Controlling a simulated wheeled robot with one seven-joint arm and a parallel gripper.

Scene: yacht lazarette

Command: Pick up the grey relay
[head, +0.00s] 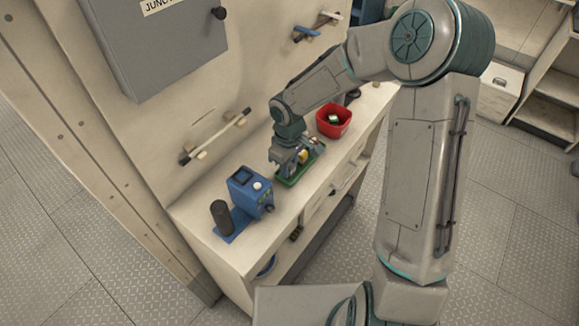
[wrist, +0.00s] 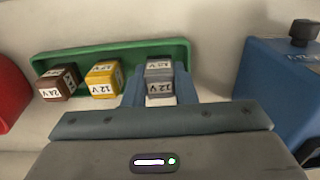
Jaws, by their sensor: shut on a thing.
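The grey relay (wrist: 159,72) is a small block with a white label reading 12 V, at the right end of a green tray (wrist: 105,52) in the wrist view. My gripper (wrist: 160,92) is shut on it, with one blue finger on either side. I cannot tell whether the relay is resting on the tray or lifted. In the head view my gripper (head: 284,160) is over the green tray (head: 291,181) on the bench and hides the relay.
A yellow relay (wrist: 104,79) and a brown relay (wrist: 57,84) sit left of the grey one. A blue device (head: 250,190) stands nearby on the bench, and a red bin (head: 334,131) stands beyond the tray. A wall rises behind the bench.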

